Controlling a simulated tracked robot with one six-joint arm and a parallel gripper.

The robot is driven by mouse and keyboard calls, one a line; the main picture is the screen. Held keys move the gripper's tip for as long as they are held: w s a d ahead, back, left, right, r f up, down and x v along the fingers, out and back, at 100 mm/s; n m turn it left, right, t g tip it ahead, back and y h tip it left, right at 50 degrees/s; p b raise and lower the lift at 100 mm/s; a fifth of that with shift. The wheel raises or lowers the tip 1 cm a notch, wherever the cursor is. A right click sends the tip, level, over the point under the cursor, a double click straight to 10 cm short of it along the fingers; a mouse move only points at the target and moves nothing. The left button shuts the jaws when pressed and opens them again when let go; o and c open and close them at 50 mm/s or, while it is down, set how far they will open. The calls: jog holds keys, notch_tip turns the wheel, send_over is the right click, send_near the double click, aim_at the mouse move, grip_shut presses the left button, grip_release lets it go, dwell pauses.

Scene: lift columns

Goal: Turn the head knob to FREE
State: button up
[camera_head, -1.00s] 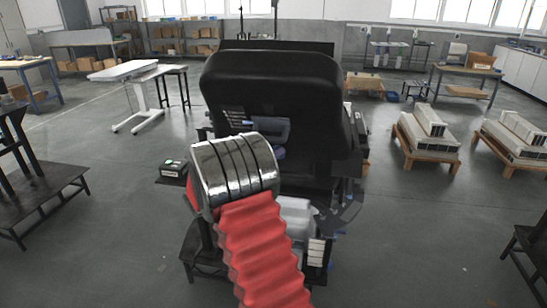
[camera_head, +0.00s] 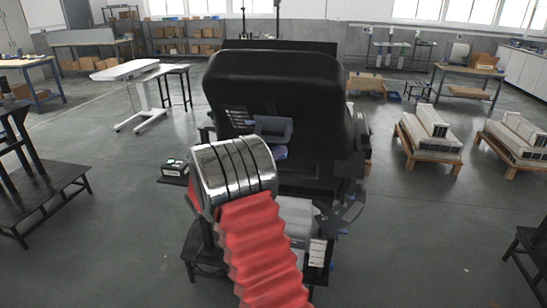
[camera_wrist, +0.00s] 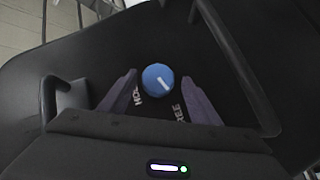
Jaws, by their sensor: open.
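A blue round knob (camera_wrist: 158,79) with a white line on its face sits on a black panel (camera_wrist: 95,48) in the wrist view. The white line points to the lower right, on the side of the partly covered FREE label (camera_wrist: 178,113). The other label, reading HOL with its end cut off (camera_wrist: 138,96), is at the lower left. My gripper (camera_wrist: 159,77) is open, one finger on each side of the knob, with gaps showing on both sides. In the head view the large black head unit (camera_head: 275,85) stands ahead; the knob cannot be made out there.
Dark bar handles stand at the left (camera_wrist: 50,98) and right (camera_wrist: 240,75) of the panel in the wrist view. A small dark box (camera_head: 173,167) lies left of my arm. Pallets with white blocks (camera_head: 430,135) stand at the right, with open floor between.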

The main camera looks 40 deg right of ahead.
jog(key=v, duration=1.4)
jog(key=shift+d, duration=0.1)
dwell(0.4)
